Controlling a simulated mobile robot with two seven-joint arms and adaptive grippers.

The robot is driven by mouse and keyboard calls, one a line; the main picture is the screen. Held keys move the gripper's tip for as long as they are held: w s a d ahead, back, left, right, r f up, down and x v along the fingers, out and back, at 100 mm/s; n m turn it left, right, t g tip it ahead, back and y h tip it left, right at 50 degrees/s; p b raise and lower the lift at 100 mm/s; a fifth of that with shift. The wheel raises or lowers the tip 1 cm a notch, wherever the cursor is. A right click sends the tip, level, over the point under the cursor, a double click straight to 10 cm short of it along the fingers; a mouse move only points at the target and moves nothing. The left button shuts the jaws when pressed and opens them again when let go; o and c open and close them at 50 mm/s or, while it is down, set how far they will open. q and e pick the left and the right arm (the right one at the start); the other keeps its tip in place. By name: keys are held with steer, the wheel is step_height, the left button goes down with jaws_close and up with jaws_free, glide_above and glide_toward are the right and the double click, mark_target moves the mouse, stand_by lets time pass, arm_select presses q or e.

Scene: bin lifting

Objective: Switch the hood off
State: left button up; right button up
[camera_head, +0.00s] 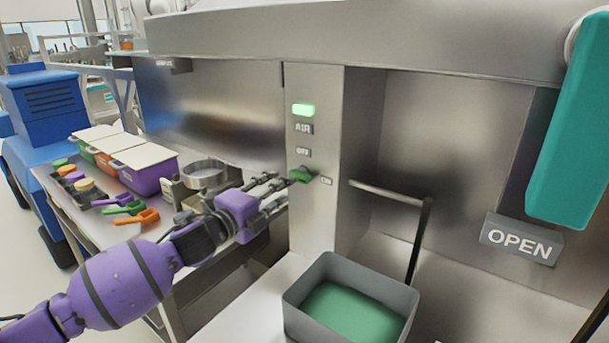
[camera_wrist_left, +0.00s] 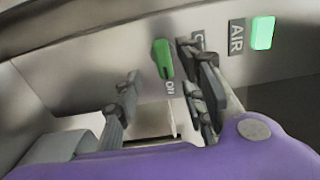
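The hood's control panel (camera_head: 313,225) is a metal post with a lit green lamp (camera_head: 303,109), an AIR label (camera_head: 303,128) and a green knob (camera_head: 300,175). The knob's end points toward the ON label (camera_head: 327,181); the small label above is hard to read. In the left wrist view the knob (camera_wrist_left: 163,59) shows between the fingers, with ON beside its lower end and the lamp (camera_wrist_left: 262,33) lit. My left gripper (camera_head: 277,187) is open, its fingertips close to the knob; I cannot tell whether they touch it. My right gripper is not in view.
A grey bin with a green inside (camera_head: 290,300) stands below the panel. A black bar (camera_head: 420,240) rises behind it. An OPEN sign (camera_head: 520,239) and a teal handle (camera_head: 570,125) are at right. A purple box (camera_head: 148,175) and colored scoops sit on the left bench.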

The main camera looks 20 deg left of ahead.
mark_target(301, 176)
arm_select(q)
steer(key=x, duration=0.6)
steer(key=shift+w+r, duration=0.2)
steer(key=shift+d, duration=0.1)
steer(key=c, duration=0.8)
jaws_close()
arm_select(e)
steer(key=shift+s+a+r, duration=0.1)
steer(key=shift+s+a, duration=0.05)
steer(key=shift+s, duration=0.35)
